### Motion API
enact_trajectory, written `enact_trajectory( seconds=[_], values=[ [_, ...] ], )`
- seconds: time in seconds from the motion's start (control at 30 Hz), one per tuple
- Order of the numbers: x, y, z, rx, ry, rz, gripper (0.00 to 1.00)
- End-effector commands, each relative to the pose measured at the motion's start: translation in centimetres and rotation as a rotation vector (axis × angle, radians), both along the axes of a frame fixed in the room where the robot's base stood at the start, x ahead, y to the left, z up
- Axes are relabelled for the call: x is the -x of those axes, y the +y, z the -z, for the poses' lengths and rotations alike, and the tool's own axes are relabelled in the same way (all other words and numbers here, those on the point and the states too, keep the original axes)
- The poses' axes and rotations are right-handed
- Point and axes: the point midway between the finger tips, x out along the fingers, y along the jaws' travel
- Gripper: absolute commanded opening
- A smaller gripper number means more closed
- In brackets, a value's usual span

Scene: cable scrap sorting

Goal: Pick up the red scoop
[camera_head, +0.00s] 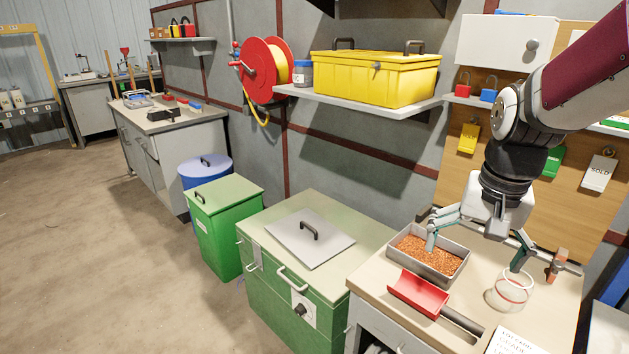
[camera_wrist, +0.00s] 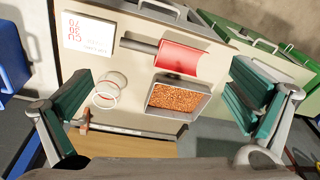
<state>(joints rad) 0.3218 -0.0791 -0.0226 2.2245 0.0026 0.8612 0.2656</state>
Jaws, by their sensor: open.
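The red scoop (camera_head: 419,295) lies on the bench top in front of a metal tray, its dark handle pointing right and toward the front edge. In the wrist view the red scoop (camera_wrist: 178,58) lies with its dark handle to the left, beyond the tray. My gripper (camera_head: 475,255) is open and empty above the bench, its fingers spread over the tray and the glass jar. In the wrist view my gripper (camera_wrist: 160,105) shows its two green-padded fingers wide apart, with the scoop farther off between them. The scoop is fully visible there.
The metal tray (camera_head: 466,258) holds copper granules. A clear jar (camera_head: 510,292) with a red band stands right of the scoop. A printed card (camera_head: 512,343) lies at the front edge. A green cabinet (camera_head: 270,307) adjoins the bench on the left. A shelf (camera_head: 370,104) holds a yellow toolbox.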

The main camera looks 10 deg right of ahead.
Motion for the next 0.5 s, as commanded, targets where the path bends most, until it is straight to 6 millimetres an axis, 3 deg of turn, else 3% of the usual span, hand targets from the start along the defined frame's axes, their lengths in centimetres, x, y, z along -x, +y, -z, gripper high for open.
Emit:
enact_trajectory(
  seconds=[0.03,0.2,0.3,0.5],
  values=[
    [-1.4,-1.6,2.9,-0.014,0.030,0.057,1.00],
    [-3.8,-5.6,8.5,-0.043,0.087,0.204,1.00],
    [-4.4,-7.1,10.6,-0.054,0.108,0.258,1.00],
    [-4.8,-8.2,12.9,-0.061,0.123,0.299,1.00]
  ],
)
